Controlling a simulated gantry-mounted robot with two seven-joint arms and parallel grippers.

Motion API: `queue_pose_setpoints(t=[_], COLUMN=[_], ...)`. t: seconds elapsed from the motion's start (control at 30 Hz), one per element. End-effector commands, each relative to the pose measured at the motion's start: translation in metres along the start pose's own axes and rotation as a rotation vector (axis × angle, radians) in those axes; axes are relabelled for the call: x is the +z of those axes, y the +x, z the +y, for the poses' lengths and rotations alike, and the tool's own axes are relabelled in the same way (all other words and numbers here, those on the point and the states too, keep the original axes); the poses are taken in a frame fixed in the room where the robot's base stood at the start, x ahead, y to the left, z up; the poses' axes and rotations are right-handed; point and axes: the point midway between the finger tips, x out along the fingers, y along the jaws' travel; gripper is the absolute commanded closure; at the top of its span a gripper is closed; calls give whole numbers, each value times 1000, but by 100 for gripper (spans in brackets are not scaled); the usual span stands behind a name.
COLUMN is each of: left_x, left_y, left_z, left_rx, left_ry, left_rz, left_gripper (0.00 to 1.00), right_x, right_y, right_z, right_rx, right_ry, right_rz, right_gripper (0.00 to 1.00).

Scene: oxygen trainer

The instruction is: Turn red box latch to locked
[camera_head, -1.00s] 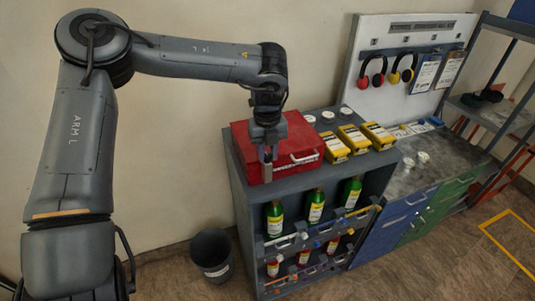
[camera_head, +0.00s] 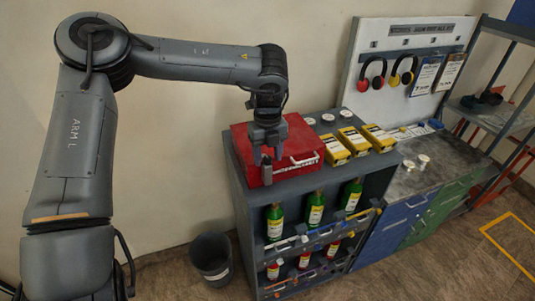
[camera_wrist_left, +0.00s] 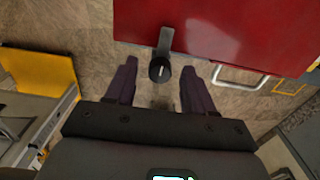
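The red box (camera_head: 300,140) sits on top of the grey shelf unit in the head view, with a pale handle on its front. A dark latch with a round knob (camera_head: 266,175) is at the front left of the box. In the left wrist view the latch knob (camera_wrist_left: 160,71) sticks out from the edge of the red box (camera_wrist_left: 225,25), with a pale mark on its face. My left gripper (camera_head: 267,157) is just above the latch, pointing down. In the wrist view its two fingers are apart, one on each side of the knob, with gaps visible. My right gripper is out of view.
Yellow boxes (camera_head: 354,141) stand right of the red box, with white round items behind. Green bottles (camera_head: 315,209) stand on the shelf below. A dark bin (camera_head: 211,258) is on the floor at left. Ear muffs (camera_head: 372,75) hang on the board.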

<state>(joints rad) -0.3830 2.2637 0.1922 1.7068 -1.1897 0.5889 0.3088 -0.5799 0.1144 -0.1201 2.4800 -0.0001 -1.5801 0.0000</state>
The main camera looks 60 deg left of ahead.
Motion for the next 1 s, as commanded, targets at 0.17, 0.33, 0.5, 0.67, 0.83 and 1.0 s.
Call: queue_pose_setpoints(t=[0.17,0.33,0.5,0.67,0.83,1.0], left_x=[0,0,0,0,1,1], left_y=[1,-4,-24,-52,-80,-99], left_z=[0,0,0,0,0,0], left_rx=[0,-1,-2,-2,-1,1], left_ry=[0,0,0,0,-1,-2], left_rz=[0,-1,-3,-4,-4,-2], left_gripper=[47,47,47,47,47,47], right_x=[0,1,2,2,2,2], right_y=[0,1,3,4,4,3], right_z=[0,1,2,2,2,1], right_rx=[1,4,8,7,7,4], right_ry=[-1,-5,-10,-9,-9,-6], right_rz=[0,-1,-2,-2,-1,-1], right_gripper=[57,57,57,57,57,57])
